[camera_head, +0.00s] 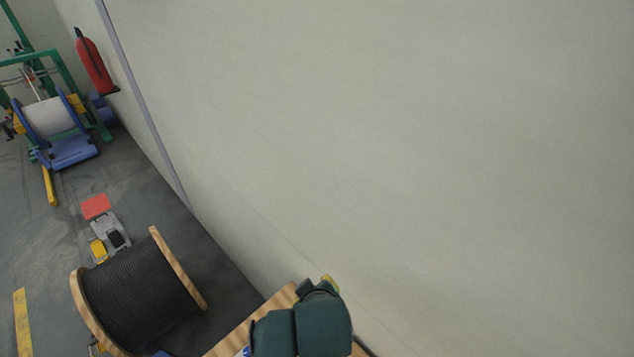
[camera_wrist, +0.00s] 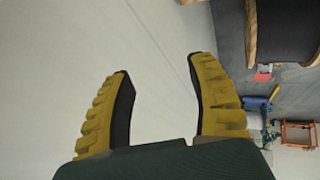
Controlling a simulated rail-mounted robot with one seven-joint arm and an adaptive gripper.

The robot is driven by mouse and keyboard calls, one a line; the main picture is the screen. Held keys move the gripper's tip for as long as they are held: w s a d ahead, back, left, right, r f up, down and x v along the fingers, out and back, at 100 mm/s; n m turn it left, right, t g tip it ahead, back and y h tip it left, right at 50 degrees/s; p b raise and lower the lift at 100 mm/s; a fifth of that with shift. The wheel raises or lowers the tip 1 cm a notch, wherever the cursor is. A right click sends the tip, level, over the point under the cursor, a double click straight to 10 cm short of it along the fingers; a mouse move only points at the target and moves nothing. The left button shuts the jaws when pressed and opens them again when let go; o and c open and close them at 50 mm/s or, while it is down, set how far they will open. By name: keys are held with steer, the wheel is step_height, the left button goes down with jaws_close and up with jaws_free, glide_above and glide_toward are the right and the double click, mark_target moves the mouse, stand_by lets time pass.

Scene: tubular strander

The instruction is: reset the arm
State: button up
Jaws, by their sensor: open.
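My gripper shows in the wrist view (camera_wrist: 160,88) with two yellow, ridged fingers with dark inner pads. The fingers stand well apart and nothing is between them. Behind them is the pale wall (camera_wrist: 60,40). In the head view, dark green rounded parts of my arm show at the bottom centre. A small yellow bit of the gripper (camera_head: 329,283) shows just past them, and the rest of it is hidden there.
A wooden reel of black cable (camera_head: 140,295) stands on the floor at the lower left. A blue and green machine with a white spool (camera_head: 50,117) stands at the far left. A red fire extinguisher (camera_head: 92,62) is by the wall. The wall (camera_head: 400,120) fills the right side.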

steer(key=w+d+r+m+t+p, duration=0.1)
steer(key=d+r+m+t, duration=0.3)
steer(key=r, duration=1.1)
steer(key=s+d+r+m+t, duration=0.1)
steer(key=s+r+t, duration=0.2)
steer(key=r, duration=0.5)
steer(key=s+d+r+m+t+h, duration=0.1)
steer(key=s+r+t, duration=0.3)
steer(key=r, duration=0.4)
steer(key=s+d+r+m+t, duration=0.1)
steer(key=s+r+m+t, duration=0.1)
steer(key=r, duration=0.7)
steer(key=shift+s+d+t+h+p, duration=0.15)
steer(key=shift+s+t+h+p, duration=0.15)
steer(key=shift+s+t, duration=0.6)
steer(key=shift+w+r, duration=0.1)
